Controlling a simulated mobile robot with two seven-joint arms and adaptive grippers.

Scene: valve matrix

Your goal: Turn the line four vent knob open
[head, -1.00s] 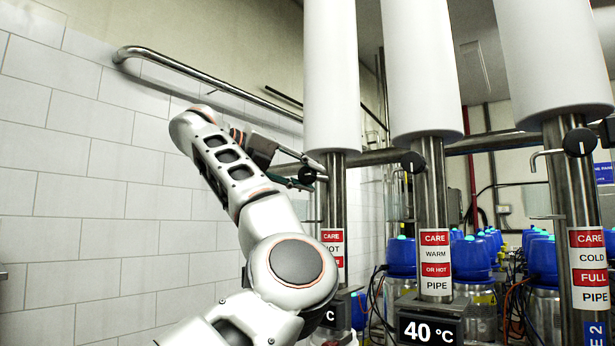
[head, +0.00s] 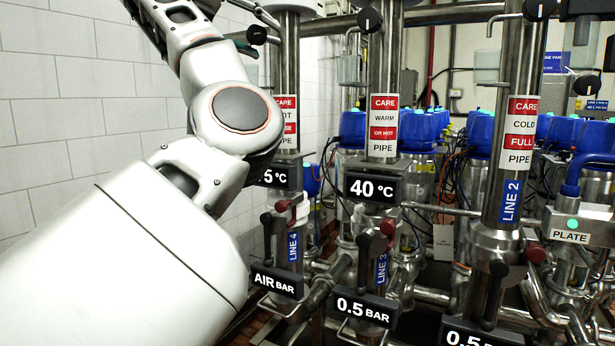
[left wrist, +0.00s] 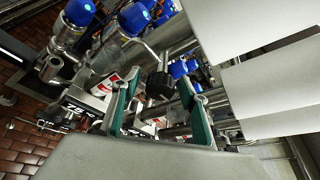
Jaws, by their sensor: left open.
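The line four vent knob (head: 256,35) is a small black round knob on the left steel pipe (head: 290,60), at the top of the head view. In the left wrist view a black knob (left wrist: 160,85) shows between the tips of my left gripper (left wrist: 159,80). Its two fingers with teal pads are spread, with a gap on each side of the knob. I cannot tell how deep the knob sits between them. My right gripper is not in view.
Similar black knobs sit on the middle pipe (head: 370,19) and right pipe (head: 539,8). Lower down are a LINE 4 label (head: 293,245), a red-handled valve (head: 282,206) and an AIR BAR display (head: 276,281). A tiled wall (head: 60,120) stands at the left.

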